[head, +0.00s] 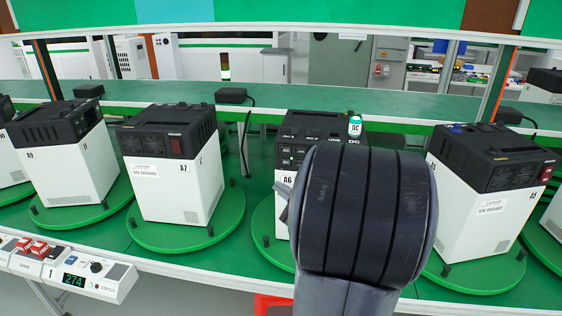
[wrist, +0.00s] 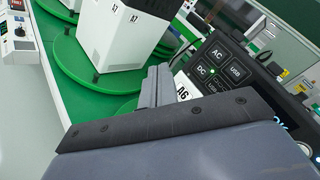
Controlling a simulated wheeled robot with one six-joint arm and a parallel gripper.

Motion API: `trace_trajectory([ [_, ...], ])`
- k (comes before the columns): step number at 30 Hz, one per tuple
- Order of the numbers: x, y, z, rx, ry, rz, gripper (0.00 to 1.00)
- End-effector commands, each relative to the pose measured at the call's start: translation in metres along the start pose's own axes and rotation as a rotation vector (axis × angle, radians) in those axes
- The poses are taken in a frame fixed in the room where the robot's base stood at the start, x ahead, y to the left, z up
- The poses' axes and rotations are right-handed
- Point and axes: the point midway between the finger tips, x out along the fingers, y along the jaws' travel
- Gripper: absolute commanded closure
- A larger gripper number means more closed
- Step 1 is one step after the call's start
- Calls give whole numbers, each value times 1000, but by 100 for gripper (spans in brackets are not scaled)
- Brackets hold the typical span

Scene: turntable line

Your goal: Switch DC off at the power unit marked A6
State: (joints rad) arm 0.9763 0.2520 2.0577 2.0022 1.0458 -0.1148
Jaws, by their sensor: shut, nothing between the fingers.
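The power unit marked A6 (head: 312,123) stands on a green turntable disc. It has a black top with a button panel and a white body. My arm hides much of its right front. In the wrist view its black panel (wrist: 232,92) is tilted, with AC, USB and DC buttons. The A6 label (wrist: 183,92) is partly covered by my gripper (wrist: 160,82). The gripper is shut and empty, in front of the unit, left of the DC button in the picture. I cannot tell whether it touches the unit.
Unit A7 (head: 170,160) and unit A9 (head: 62,150) stand on discs to the left; another unit (head: 490,175) stands to the right. A control box (head: 75,270) is at front left.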

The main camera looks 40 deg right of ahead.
Motion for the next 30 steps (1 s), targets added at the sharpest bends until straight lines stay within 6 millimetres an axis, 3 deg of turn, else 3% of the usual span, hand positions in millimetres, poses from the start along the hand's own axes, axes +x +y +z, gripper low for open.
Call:
trace_trajectory([
  [13, 5, -5, -2, -1, -1, 2, 100],
  [30, 55, -38, -40, -2, 0, 2, 100],
])
